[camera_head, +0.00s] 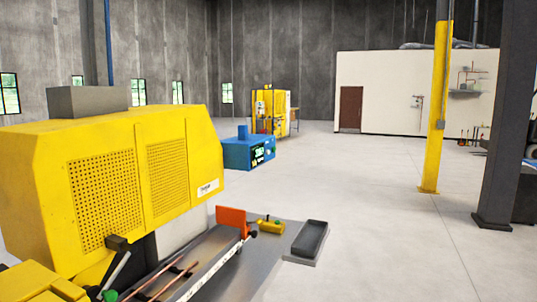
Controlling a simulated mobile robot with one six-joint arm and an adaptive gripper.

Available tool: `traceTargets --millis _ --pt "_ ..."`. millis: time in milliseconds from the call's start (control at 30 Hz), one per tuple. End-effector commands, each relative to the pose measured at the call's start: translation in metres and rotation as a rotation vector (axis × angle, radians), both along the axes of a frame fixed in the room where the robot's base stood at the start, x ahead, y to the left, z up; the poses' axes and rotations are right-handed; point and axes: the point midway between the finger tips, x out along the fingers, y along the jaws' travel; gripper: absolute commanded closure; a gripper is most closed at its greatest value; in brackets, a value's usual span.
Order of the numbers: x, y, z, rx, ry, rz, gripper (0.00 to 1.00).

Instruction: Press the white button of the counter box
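A blue box (249,152) stands beyond the right end of the large yellow machine. My gripper is not in view.
The yellow machine (110,180) fills the left side. Copper tubes (170,278) lie on a grey bench, with a dark tray (310,239) at its right end. A yellow column (436,110) and a dark column (505,120) stand right. Open floor (375,220) lies between.

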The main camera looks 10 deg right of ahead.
Motion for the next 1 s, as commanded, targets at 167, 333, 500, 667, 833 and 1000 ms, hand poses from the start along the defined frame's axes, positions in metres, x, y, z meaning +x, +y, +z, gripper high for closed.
traceTargets --millis 167,333,500,667,833,1000 --pt "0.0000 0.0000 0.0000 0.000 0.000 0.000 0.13" --pt "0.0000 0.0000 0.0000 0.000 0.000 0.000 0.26" --pt "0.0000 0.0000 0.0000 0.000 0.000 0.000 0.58" --pt "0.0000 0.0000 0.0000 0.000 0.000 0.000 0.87" --pt "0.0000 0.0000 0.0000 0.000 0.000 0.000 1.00" --pt "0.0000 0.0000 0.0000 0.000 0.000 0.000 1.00"
